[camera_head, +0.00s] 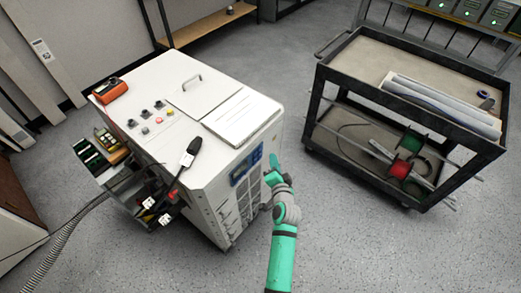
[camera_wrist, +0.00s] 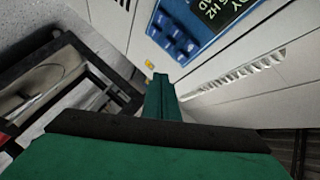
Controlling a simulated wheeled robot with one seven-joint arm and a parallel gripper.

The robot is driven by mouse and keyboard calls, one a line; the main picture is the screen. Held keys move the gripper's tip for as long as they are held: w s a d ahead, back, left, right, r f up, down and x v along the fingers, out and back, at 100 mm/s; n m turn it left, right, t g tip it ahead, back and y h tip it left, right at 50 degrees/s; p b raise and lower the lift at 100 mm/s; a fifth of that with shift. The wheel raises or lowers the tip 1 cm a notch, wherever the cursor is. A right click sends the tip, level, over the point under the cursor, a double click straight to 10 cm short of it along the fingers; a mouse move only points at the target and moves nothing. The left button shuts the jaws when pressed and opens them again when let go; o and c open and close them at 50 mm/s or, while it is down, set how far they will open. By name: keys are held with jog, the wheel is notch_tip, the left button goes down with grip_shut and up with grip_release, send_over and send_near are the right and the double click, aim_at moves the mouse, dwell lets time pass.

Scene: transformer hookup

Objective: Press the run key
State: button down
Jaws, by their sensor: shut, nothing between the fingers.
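The white cabinet (camera_head: 190,100) carries a blue control panel (camera_head: 246,165) on its front face. In the wrist view the blue panel (camera_wrist: 195,25) shows several raised blue keys (camera_wrist: 174,38) beside a dark display (camera_wrist: 218,10) with pale letters. I cannot read any key's label, so I cannot tell which is the run key. My gripper (camera_head: 274,160) is shut and empty, in front of the cabinet just right of the panel. In the wrist view its fingertips (camera_wrist: 160,77) point at the front face below the keys. Contact with the face cannot be told.
A dark-framed cart (camera_head: 330,100) with spools on its lower shelf stands to the right. A handheld tester (camera_head: 187,152) lies at the cabinet's top edge. An orange device (camera_head: 110,90) sits on top. Grey floor is clear between cabinet and cart.

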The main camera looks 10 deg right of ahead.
jog(key=shift+w+a, duration=0.9)
jog(key=shift+w, duration=0.25)
jog(key=shift+w+a, duration=0.1)
dwell(1.2)
jog(key=shift+w+a, duration=0.1)
jog(key=shift+w, duration=0.15)
jog(key=shift+w+a, duration=0.3)
dwell(1.1)
jog(key=shift+s+d, duration=0.45)
jog(key=shift+s, duration=0.2)
jog(key=shift+s+d, duration=0.8)
jog(key=shift+s, duration=0.2)
jog(key=shift+s+d, duration=0.75)
jog(key=shift+s, duration=0.25)
